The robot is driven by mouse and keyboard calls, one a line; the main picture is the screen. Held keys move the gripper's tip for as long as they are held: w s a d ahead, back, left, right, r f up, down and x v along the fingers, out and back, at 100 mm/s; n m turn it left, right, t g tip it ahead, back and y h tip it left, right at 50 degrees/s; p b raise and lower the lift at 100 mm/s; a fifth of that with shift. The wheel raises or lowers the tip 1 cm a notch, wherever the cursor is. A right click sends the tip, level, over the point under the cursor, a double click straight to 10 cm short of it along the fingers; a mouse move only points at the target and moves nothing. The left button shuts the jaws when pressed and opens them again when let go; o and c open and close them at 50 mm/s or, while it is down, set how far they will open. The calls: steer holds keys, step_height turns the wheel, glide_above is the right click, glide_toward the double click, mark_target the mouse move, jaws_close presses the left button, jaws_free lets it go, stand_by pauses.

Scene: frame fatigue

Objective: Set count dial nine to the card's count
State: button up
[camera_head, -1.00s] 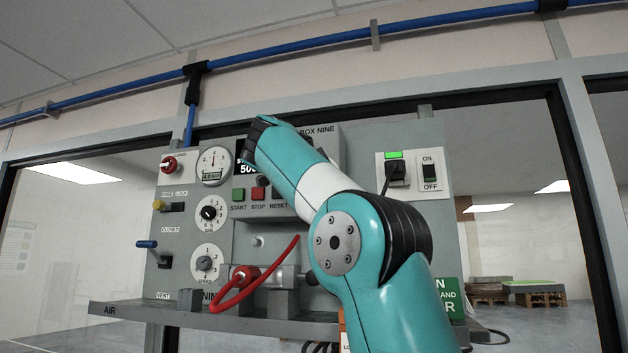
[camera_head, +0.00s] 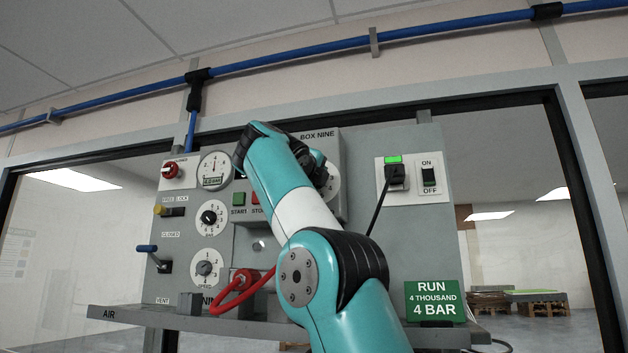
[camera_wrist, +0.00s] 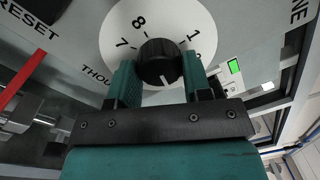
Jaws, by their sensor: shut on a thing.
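The count dial (camera_wrist: 135,22) is a white disc with a black knob (camera_wrist: 159,62) at its middle. A white mark on the knob points toward the bottom of the picture. My gripper (camera_wrist: 160,76) is shut on the knob, one finger on each side. In the head view the dial (camera_head: 333,184) shows partly behind my wrist, on the grey box nine (camera_head: 322,146). The green card (camera_head: 435,301) reads "RUN 4 THOUSAND 4 BAR".
A gauge (camera_head: 214,171), two smaller dials (camera_head: 209,217) and levers sit on the panel's left. An ON/OFF switch (camera_head: 429,176) and a black plug (camera_head: 396,177) with a cable are at the right. A red hose (camera_head: 240,296) loops over the shelf (camera_head: 150,313).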

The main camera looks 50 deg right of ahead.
steer(key=shift+f+m, duration=0.15)
steer(key=shift+m, duration=1.45)
steer(key=o, duration=0.9)
steer(key=shift+o, duration=0.2)
steer(key=shift+a, duration=0.1)
